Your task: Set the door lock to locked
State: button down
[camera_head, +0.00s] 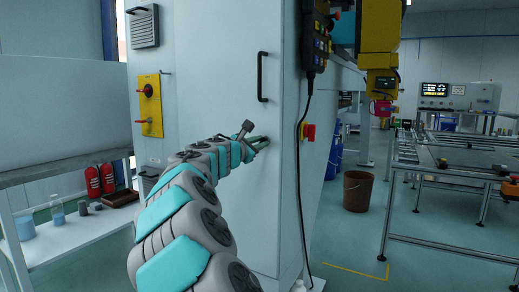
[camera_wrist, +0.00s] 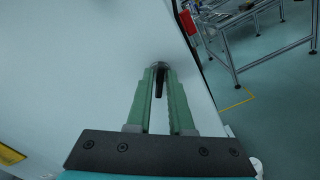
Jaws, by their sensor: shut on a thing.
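The door lock (camera_wrist: 159,66) is a small round grey fitting with a dark lever or key, set in the pale cabinet door (camera_head: 226,75). In the wrist view the dark piece lies between my gripper's two green fingers and points down toward the palm. My gripper (camera_wrist: 160,76) is shut on it, its fingertips right at the door face. In the head view my gripper (camera_head: 264,141) reaches the door below the long black handle (camera_head: 262,77), and the lock itself is hidden there. I cannot tell from the lever whether it stands at locked.
A black pendant control box (camera_head: 316,35) and its cable hang at the cabinet's right edge. A yellow switch plate (camera_head: 148,104) is on the left. A brown bucket (camera_head: 357,190) stands on the floor.

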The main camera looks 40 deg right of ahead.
jog(key=shift+s+d+f+m+b, duration=0.1)
jog(key=shift+f+m+b, duration=0.05)
jog(key=shift+m+b, duration=2.3)
jog(key=shift+s+f+m+b, duration=0.1)
jog(key=shift+m+b, duration=1.85)
jog(key=shift+m, duration=0.9)
jog(key=shift+r, duration=0.1)
jog(key=c, duration=0.9)
grip_release()
jog(key=shift+c, duration=0.2)
jog(key=shift+w, duration=0.1)
